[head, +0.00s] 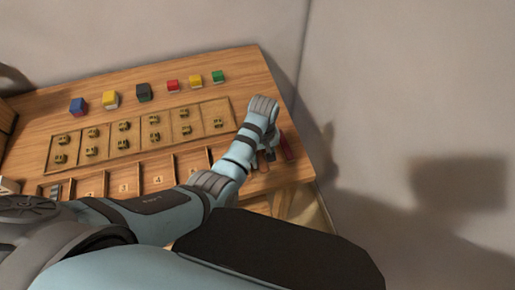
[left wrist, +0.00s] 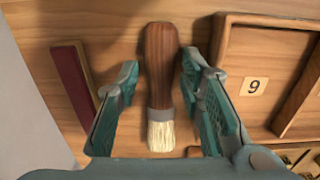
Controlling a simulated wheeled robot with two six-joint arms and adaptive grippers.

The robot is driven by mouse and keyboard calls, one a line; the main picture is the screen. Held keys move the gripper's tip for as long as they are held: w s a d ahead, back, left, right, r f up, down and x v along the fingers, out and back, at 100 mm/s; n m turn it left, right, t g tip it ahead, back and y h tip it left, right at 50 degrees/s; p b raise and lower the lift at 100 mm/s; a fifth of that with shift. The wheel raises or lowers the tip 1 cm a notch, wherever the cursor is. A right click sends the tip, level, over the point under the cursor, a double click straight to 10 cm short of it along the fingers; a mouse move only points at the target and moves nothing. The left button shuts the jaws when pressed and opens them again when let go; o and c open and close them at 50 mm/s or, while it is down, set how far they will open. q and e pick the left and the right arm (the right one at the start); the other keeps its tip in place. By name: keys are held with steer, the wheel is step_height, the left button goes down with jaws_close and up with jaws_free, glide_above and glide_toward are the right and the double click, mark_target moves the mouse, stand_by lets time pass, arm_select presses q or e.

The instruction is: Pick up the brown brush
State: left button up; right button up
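The brown brush (left wrist: 160,70) lies on the wooden table in the left wrist view, its dark handle away from me and its pale bristles towards me. My left gripper (left wrist: 161,68) is open, with one finger on each side of the handle. Gaps show between the fingers and the handle, so nothing is gripped. In the head view my left arm reaches across to the table's right end and its wrist hides most of the gripper and brush. My right gripper is not in view.
A dark red bar (left wrist: 74,82) lies left of the brush. A wooden compartment tray with a number 9 tile (left wrist: 254,86) is close on the right. In the head view, several coloured blocks, including a blue one (head: 79,106), stand behind a slotted board (head: 98,143).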

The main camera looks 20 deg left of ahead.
arm_select(q)
steer(key=shift+f, duration=0.5)
steer(key=shift+s+r, duration=0.2)
steer(key=shift+s, duration=0.05)
steer(key=shift+f, duration=0.1)
steer(key=shift+w+f, duration=0.1)
jaws_close()
